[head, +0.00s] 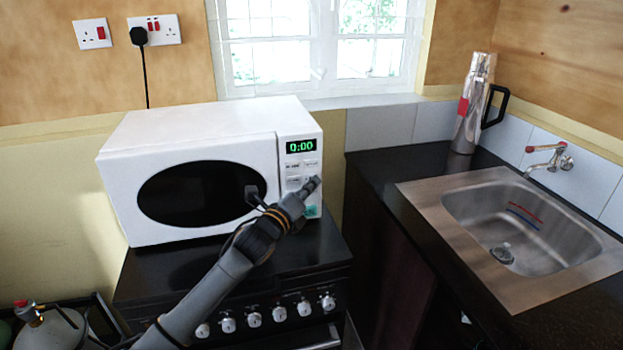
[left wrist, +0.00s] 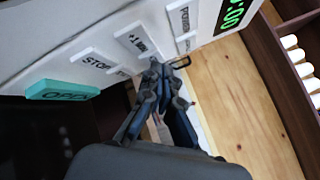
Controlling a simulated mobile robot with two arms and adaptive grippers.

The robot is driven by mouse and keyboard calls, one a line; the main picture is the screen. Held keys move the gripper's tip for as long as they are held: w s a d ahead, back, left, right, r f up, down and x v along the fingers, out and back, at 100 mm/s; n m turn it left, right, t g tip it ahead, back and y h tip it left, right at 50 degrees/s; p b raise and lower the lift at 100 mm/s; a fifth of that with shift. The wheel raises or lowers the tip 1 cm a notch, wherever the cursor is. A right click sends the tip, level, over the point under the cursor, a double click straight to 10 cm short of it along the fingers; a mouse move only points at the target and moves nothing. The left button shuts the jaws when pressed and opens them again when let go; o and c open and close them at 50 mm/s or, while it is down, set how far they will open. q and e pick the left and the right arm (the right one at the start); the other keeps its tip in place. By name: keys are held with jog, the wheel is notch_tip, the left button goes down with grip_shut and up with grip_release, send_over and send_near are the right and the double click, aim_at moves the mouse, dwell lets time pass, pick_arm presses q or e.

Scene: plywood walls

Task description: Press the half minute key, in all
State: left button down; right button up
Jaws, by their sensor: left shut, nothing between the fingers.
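The white microwave (head: 205,125) stands on a black stove top, its door shut and its green display (head: 300,146) reading 0:00. In the left wrist view, its panel has keys: one reads +1 MIN (left wrist: 133,43), one STOP (left wrist: 96,62), and a green one OPEN (left wrist: 62,92). No half minute label is legible; keys next to these are small or partly hidden by my fingers. My left gripper (head: 314,184) is shut and empty, its tips in front of the panel's right-hand lower keys. In the left wrist view the tips (left wrist: 166,68) are beside the +1 MIN key; contact cannot be told.
A black counter with a steel sink (head: 470,262) is at the right. A steel flask (head: 471,105) stands at its back corner, with a tap (head: 549,160) on the wall. Stove knobs (head: 254,320) lie below the microwave. A window is behind.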

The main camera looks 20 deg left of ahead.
pick_arm(q)
jog(key=shift+w+a, duration=0.1)
jog(key=shift+w, duration=0.05)
dwell(0.3)
jog(key=shift+s+d+p, duration=0.3)
jog(key=shift+s+d, duration=0.1)
jog(key=shift+s, duration=0.3)
jog(key=shift+s+d+p, duration=0.4)
jog(key=shift+s+d, duration=0.3)
jog(key=shift+s, duration=0.35)
jog(key=shift+s+d+p, duration=0.35)
jog(key=shift+s+d, duration=0.35)
jog(key=shift+s, duration=0.3)
